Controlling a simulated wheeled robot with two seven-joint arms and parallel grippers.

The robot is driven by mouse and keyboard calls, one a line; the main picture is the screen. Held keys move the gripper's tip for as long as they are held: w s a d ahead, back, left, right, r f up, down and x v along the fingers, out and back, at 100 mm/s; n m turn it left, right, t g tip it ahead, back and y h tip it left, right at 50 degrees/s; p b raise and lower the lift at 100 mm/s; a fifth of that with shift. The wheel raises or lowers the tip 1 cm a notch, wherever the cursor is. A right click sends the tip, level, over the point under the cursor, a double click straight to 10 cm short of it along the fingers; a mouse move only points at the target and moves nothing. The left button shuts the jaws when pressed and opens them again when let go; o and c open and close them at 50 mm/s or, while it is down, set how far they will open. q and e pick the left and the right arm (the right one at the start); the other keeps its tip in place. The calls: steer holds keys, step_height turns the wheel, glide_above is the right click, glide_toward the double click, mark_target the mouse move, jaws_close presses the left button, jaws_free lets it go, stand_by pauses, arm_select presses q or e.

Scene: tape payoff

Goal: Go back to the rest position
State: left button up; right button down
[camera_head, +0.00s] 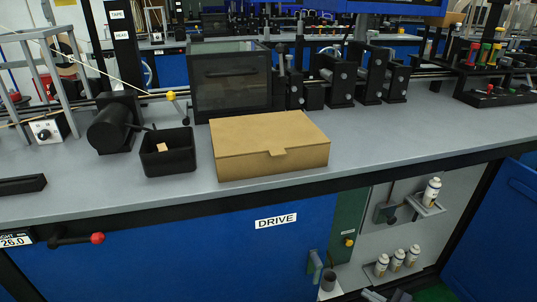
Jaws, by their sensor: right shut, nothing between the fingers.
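My right gripper (386,296) shows only as a small dark and grey part at the bottom edge, in front of the open cabinet. It is shut and empty, low and apart from the bench top; most of it is cut off by the frame. My left gripper is not in view.
A closed cardboard box (268,146) and a black bin (168,152) with a small tan piece stand on the grey bench (420,132). The cabinet below is open, with white bottles (397,260) inside. Its blue door (505,225) stands at right. A red-knobbed lever (97,238) juts out at left.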

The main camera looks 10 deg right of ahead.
steer(key=s+a+r+n+g, duration=0.2)
steer(key=a+r+n+g, duration=0.35)
steer(key=r+n, duration=0.2)
steer(key=s+a+r+n+g, duration=0.3)
steer(key=a+r+n+g, duration=0.2)
steer(key=a+r+n, duration=0.3)
steer(key=s+a+r+n+t+h, duration=0.35)
steer(key=s+r+n+h, duration=0.35)
steer(key=s+r, duration=0.65)
step_height(320, 180, up, 28)
steer(key=y+p, duration=0.1)
steer(key=p, duration=2.8)
steer(key=shift+s+a+n+g, duration=0.2)
steer(key=shift+a+n+g, duration=0.1)
steer(key=shift+n, duration=0.15)
